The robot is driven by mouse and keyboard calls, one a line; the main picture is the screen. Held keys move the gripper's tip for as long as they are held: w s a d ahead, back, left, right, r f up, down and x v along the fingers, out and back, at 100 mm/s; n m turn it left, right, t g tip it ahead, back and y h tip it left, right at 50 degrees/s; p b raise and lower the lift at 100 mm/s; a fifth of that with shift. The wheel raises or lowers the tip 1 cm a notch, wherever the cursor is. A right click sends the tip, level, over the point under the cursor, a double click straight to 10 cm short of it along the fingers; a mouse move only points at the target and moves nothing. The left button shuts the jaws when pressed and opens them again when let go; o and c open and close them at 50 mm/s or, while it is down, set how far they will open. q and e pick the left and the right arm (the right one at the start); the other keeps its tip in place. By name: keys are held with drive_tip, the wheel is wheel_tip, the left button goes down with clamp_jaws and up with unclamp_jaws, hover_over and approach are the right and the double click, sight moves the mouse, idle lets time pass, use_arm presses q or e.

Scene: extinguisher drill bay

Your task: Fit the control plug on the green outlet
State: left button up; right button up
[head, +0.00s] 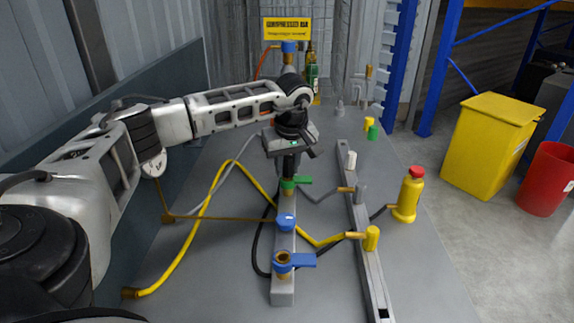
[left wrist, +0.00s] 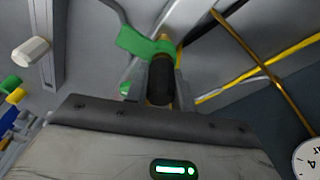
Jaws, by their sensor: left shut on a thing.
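My left gripper (head: 291,158) points down over the green outlet (head: 288,186), which has a green collar and a green lever on the grey manifold bar (head: 284,290). In the left wrist view the gripper (left wrist: 160,92) is shut on a black cylinder, which looks like the control plug (left wrist: 160,80). The green lever (left wrist: 142,42) is just beyond the plug. The plug's far end is at or very close to the outlet, in line with it; I cannot tell whether it is seated. My right gripper is not in view.
A blue cap (head: 286,222) and a blue-lever outlet (head: 283,262) are nearer on the bar. A yellow hose (head: 200,220) and a brass rod (head: 225,219) lie left. A rail (head: 362,235) with several plugs and a red-topped yellow bottle (head: 409,195) are right.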

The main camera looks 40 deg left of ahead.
use_arm(q)
drive_tip(key=shift+s+d+f, duration=0.2)
drive_tip(key=shift+f, duration=0.45)
drive_tip(key=o, duration=0.8)
drive_tip(key=shift+o, duration=1.4)
drive_tip(key=shift+w+f, duration=0.1)
drive_tip(key=shift+a, duration=0.1)
drive_tip(key=shift+r, duration=0.35)
drive_tip(key=p+v, duration=0.2)
drive_tip(key=v, duration=0.1)
drive_tip(key=p+v, duration=0.3)
drive_tip(key=w+p+v, duration=0.1)
drive_tip(key=p+v, duration=0.1)
drive_tip(key=v, duration=0.1)
drive_tip(key=shift+s, duration=0.2)
